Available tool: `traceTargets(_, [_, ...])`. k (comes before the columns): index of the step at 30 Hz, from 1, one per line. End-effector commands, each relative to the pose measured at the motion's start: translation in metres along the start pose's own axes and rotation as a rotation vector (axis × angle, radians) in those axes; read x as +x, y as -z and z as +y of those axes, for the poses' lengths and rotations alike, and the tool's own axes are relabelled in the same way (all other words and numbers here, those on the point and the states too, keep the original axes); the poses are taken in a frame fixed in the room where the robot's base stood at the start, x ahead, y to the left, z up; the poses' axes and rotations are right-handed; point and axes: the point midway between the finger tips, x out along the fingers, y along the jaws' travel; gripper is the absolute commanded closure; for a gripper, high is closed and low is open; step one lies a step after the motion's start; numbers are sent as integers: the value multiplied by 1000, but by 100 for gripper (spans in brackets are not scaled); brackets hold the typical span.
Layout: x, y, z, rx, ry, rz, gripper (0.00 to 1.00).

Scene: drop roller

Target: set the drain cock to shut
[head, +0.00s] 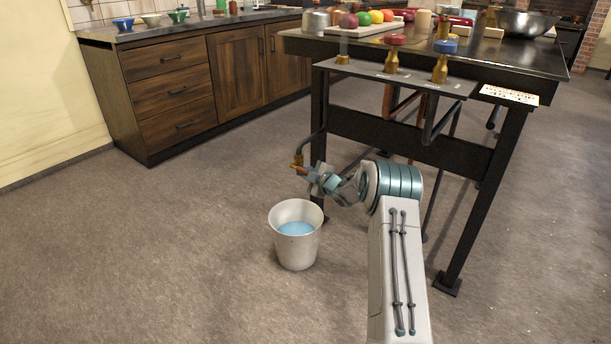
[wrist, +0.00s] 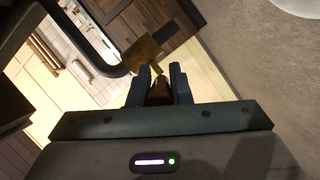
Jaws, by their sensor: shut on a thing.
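The drain cock (head: 297,160) is a small brass fitting at the lower end of a dark bent pipe, left of the table leg. My gripper (head: 306,171) reaches it from the right. In the wrist view the two dark fingers of my gripper (wrist: 160,76) are closed around a reddish-brown lever, with the brass body of the drain cock (wrist: 145,54) just beyond the fingertips. The fingers hide most of the lever, so its exact angle is hard to tell. A white bucket (head: 296,253) with blue water stands on the floor below the cock.
The dark table (head: 430,140) stands behind and right of my arm. A grey shelf on it carries valves with a red knob (head: 396,39) and a blue knob (head: 445,47). Wooden cabinets (head: 180,100) line the back left. The floor at left is clear.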

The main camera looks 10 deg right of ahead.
Motion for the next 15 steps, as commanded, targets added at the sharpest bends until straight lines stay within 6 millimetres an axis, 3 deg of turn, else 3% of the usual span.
traceTargets(6, [-1,-3,-1,5,0,-5,100])
traceTargets(7, [-1,-3,-1,5,0,-5,79])
traceTargets(9, [-1,-3,-1,5,0,-4,60])
traceTargets(15, [0,1,-2,3,2,0,60])
